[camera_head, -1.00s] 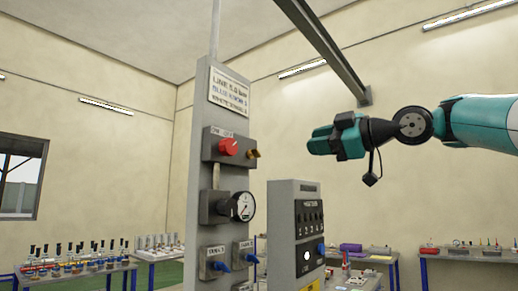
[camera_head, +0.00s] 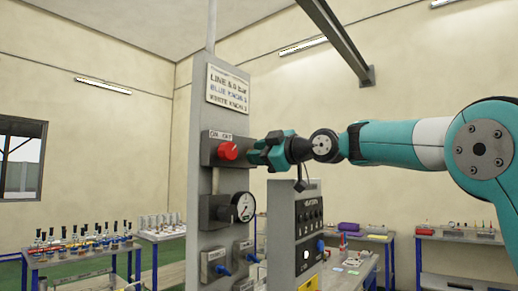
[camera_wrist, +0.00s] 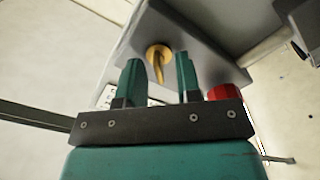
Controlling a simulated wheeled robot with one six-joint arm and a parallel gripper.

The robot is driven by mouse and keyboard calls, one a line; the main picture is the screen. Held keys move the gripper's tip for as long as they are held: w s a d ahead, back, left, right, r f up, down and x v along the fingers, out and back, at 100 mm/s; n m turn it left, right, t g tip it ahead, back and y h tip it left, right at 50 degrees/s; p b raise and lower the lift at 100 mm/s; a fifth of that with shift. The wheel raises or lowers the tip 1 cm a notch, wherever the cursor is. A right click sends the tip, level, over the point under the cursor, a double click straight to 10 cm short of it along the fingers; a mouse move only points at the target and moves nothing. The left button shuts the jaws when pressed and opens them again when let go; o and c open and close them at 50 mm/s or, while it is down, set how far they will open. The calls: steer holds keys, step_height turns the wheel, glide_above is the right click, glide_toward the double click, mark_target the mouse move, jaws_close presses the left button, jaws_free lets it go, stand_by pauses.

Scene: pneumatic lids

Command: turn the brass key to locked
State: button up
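The brass key (camera_wrist: 157,58) sits in a round brass collar on the side face of a grey box (camera_wrist: 200,52). In the wrist view it shows between the two teal fingers of my gripper (camera_wrist: 158,66). The fingers are apart, with a gap on either side of the key. In the head view my gripper (camera_head: 254,153) is close against the right side of the box with the red knob (camera_head: 228,150), and it hides the key there.
The grey panel (camera_head: 197,110) carries a sign (camera_head: 228,88), a pressure gauge (camera_head: 243,207) and blue-handled valves (camera_head: 222,269) below. A grey cabinet (camera_head: 284,230) stands just below my gripper. Tables with bottles (camera_head: 80,252) are behind on the left.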

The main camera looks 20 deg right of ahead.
jaws_close()
steer(key=shift+m, duration=0.3)
steer(key=shift+w+d+m+p, duration=0.15)
steer(key=shift+m+p, duration=0.45)
steer(key=shift+m, duration=3.7)
steer(key=shift+w+d+m+p, duration=0.15)
steer(key=shift+m+p, duration=0.45)
steer(key=shift+m, duration=3.7)
